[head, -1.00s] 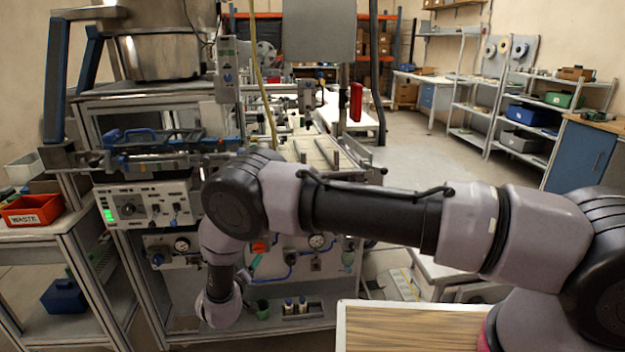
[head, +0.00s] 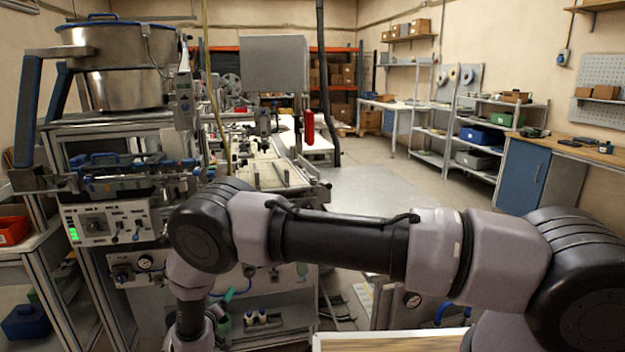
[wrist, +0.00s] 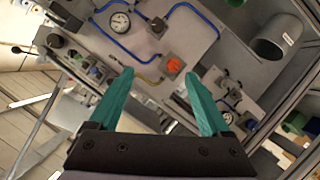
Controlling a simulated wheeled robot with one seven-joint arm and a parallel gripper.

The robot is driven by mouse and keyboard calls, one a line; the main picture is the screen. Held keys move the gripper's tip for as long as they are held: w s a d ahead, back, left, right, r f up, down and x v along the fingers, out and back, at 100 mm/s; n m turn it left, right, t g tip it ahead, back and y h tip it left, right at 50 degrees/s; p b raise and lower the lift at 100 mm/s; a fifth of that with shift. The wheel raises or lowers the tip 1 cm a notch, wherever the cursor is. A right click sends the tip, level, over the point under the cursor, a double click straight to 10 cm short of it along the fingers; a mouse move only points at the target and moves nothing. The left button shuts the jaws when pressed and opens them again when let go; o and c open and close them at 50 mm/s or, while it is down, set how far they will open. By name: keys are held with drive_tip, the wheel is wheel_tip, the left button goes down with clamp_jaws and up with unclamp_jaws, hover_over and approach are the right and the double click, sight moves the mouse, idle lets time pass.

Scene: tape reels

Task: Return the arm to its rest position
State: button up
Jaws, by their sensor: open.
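My gripper (wrist: 158,92) shows in the wrist view with its two teal fingers spread apart and nothing between them. It points toward the machine's lower panel (wrist: 205,30), which carries a gauge, blue tubes and an orange part; I cannot tell how far away the panel is. In the head view my arm (head: 340,245) reaches from the right across the front of the machine, with its elbow bent and the forearm hanging down at the left.
The machine (head: 110,220) with a steel bowl (head: 125,85) stands close behind my arm at the left. A wood-topped surface (head: 390,342) lies below the arm. A blue cabinet (head: 522,177) and shelves stand at the right. Open floor (head: 375,190) lies in the middle distance.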

drive_tip(key=w+d+r+m+g+y, duration=0.1)
drive_tip(key=w+r+m, duration=0.1)
drive_tip(key=w+r, duration=0.7)
drive_tip(key=w+d+r+m+g+y, duration=0.15)
drive_tip(key=w+r, duration=0.35)
drive_tip(key=r, duration=0.8)
drive_tip(key=w+d+r+m+g+y, duration=0.1)
drive_tip(key=w+d+r, duration=0.1)
drive_tip(key=d+r, duration=0.7)
drive_tip(key=w+d+r+m+g+y, duration=0.15)
drive_tip(key=d+r, duration=0.45)
drive_tip(key=r, duration=0.8)
drive_tip(key=s+d+r+m, duration=0.1)
drive_tip(key=s+d+r, duration=0.5)
drive_tip(key=d, duration=0.3)
drive_tip(key=s+d+r+m, duration=0.1)
drive_tip(key=s+d+r, duration=0.55)
drive_tip(key=d, duration=0.35)
drive_tip(key=s+d+m+g+h, duration=0.1)
drive_tip(key=s+d, duration=0.6)
drive_tip(key=s, duration=0.4)
drive_tip(key=s+d+f+m+g+h, duration=0.1)
drive_tip(key=s+d+m+h, duration=0.1)
drive_tip(key=s+d, duration=0.6)
drive_tip(key=s, duration=0.3)
drive_tip(key=shift+s+d+f, duration=0.15)
drive_tip(key=shift+d+f, duration=0.05)
drive_tip(key=shift+d, duration=0.05)
